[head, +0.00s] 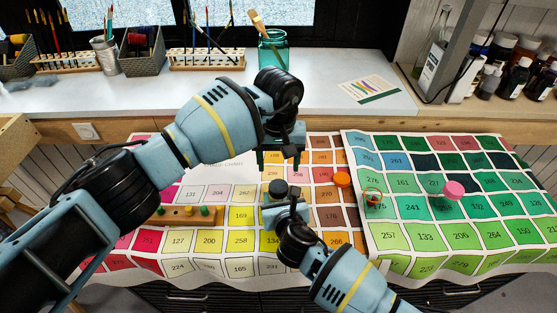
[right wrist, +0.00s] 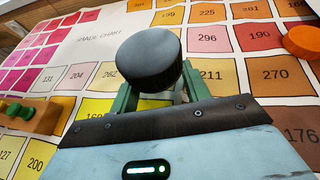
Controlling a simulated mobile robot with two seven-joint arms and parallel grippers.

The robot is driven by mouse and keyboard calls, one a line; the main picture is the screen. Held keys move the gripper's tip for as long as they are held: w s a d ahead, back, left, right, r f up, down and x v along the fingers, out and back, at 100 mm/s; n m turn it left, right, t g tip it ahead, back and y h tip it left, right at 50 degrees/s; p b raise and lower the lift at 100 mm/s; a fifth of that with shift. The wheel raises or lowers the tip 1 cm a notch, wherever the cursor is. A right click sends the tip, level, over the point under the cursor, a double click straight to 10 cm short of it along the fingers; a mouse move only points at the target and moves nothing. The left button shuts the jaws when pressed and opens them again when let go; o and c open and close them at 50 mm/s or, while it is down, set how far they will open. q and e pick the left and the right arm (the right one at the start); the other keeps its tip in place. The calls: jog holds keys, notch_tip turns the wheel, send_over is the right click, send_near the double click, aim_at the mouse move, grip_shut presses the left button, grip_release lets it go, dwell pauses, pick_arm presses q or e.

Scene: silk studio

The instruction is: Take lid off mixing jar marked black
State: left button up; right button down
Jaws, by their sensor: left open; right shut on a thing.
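A black round lid (head: 277,187) tops a small jar standing over the colour chart; the right wrist view shows the lid (right wrist: 155,57) up close. The jar's body is mostly hidden by my right gripper. My right gripper (head: 279,202) comes from the front and is shut on the jar below the lid; its green fingers (right wrist: 156,98) lie on either side. My left gripper (head: 280,164) is open and empty, pointing down above and behind the lid, apart from it.
The numbered colour chart (head: 241,215) covers the table. An orange-lidded jar (head: 341,180), a pink-lidded jar (head: 453,189) and an orange-rimmed open jar (head: 373,197) stand to the right. A wooden rack (head: 176,215) with coloured knobs lies left. A teal jar (head: 271,50) with brushes stands behind.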

aim_at(280, 186)
pick_arm(q)
jog(key=shift+f, duration=0.1)
jog(key=shift+f, duration=3.95)
jog(key=c, duration=1)
jog(key=n, duration=1.2)
jog(key=shift+n, duration=0.3)
jog(key=n, duration=0.6)
jog(key=shift+r, duration=0.1)
jog(key=n, duration=0.5)
jog(key=shift+d, duration=0.1)
